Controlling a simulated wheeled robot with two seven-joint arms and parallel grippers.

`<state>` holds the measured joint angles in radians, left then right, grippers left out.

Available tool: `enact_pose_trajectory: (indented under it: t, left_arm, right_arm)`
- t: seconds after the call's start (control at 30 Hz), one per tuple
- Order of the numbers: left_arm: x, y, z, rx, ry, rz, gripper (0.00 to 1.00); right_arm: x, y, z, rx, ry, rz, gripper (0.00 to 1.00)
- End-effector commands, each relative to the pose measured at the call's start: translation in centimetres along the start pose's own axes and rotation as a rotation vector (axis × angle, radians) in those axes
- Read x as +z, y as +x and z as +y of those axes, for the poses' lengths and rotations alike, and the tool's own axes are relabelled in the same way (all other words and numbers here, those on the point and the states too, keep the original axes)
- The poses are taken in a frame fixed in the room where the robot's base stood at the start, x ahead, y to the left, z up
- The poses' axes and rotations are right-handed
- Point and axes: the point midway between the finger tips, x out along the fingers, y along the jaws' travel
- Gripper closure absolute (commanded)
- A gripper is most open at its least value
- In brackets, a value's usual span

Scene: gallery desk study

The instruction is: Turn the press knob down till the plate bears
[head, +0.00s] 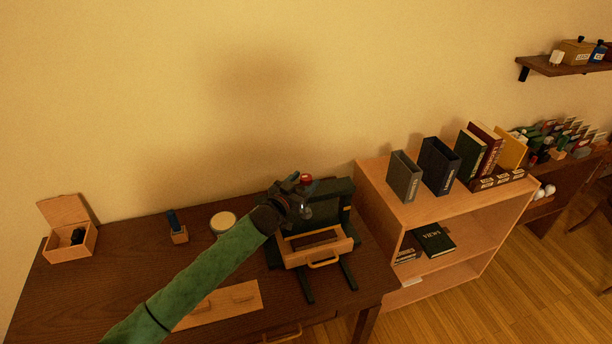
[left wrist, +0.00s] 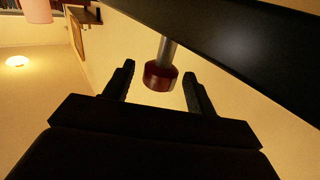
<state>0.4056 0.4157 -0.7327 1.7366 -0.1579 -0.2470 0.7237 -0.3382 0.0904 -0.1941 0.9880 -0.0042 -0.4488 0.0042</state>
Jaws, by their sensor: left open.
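The press (head: 338,192) is a dark green frame at the back right of the desk, with a wooden tray-like part with a handle (head: 323,262) at its front. Its red knob (head: 306,180) shows at the top, partly beside my gripper. In the left wrist view the red knob (left wrist: 160,78) sits on a grey shaft (left wrist: 167,48) by a dark beam (left wrist: 235,45). My left gripper (head: 301,197) is at the knob, its two fingers open on either side of it, with visible gaps. The plate's contact is hidden behind my gripper. My right gripper is out of view.
A round pale-topped tin (head: 222,222), a small block with a dark item (head: 178,232) and an open wooden box (head: 70,244) stand on the desk (head: 110,285). A flat wooden board (head: 225,303) lies partly under my arm. A bookshelf (head: 380,188) stands close right.

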Motion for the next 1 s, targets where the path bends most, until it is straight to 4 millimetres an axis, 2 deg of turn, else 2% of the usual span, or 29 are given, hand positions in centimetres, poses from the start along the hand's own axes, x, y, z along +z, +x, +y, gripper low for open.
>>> enact_pose_trajectory:
  t: [0.2,0.5,0.7,0.73,1.0]
  left_arm:
    - [-0.1,1.6,0.0,0.000,-0.001,0.000,0.44]
    - [0.0,1.7,0.0,0.000,0.000,0.000,0.44]
    - [0.0,1.7,0.0,0.000,0.000,0.000,0.83]
    - [0.0,1.7,0.0,0.000,0.000,0.000,0.87]
    - [-0.2,1.8,0.0,0.051,0.006,0.000,0.87]
  right_arm:
    - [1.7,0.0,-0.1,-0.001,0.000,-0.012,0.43]
    - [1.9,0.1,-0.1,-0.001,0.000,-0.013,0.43]
    - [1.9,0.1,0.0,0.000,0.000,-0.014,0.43]
    - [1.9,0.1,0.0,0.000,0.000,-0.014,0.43]
    - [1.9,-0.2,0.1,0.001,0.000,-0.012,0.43]
